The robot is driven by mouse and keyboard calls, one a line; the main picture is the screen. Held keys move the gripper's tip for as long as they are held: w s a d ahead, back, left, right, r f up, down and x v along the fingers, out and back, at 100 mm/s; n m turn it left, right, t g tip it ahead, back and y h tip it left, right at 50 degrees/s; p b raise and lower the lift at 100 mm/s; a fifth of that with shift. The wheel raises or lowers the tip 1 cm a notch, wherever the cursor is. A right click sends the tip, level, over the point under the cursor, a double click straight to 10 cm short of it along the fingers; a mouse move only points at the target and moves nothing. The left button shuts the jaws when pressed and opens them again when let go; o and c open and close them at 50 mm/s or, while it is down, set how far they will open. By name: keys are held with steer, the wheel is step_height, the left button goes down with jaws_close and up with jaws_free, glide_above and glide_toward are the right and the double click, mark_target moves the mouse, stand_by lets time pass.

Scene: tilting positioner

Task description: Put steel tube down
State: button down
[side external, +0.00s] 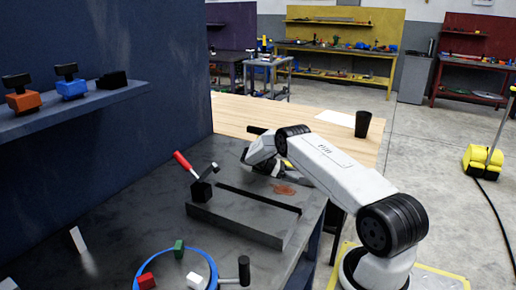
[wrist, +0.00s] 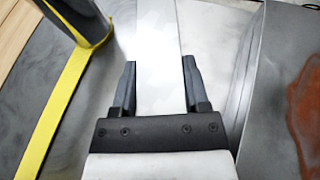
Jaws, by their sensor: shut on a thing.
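The steel tube (wrist: 157,35) is a pale grey, flat-faced bar in the wrist view. It runs from the top edge down between the two dark fingers of my gripper (wrist: 159,65). My gripper is shut on it, with a finger along each side. The tube's far end is out of the picture, and I cannot tell whether it touches the surface below. In the side view, my arm reaches over the dark bench (side external: 125,225), behind the slotted grey block. My fingers and the tube cannot be made out clearly there.
A slotted grey block (side external: 235,222) with a red-handled clamp (side external: 184,163) stands on the bench. A blue ring (side external: 143,262) holds small coloured blocks. A black cup (side external: 362,124) stands on the wooden top. In the wrist view, a yellow strip (wrist: 62,105) and a rust-stained plate (wrist: 265,110) flank my gripper.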

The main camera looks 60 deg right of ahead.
jaws_free()
steer(key=shift+f, duration=0.2)
steer(key=shift+v, duration=2.55)
step_height(320, 180, up, 7)
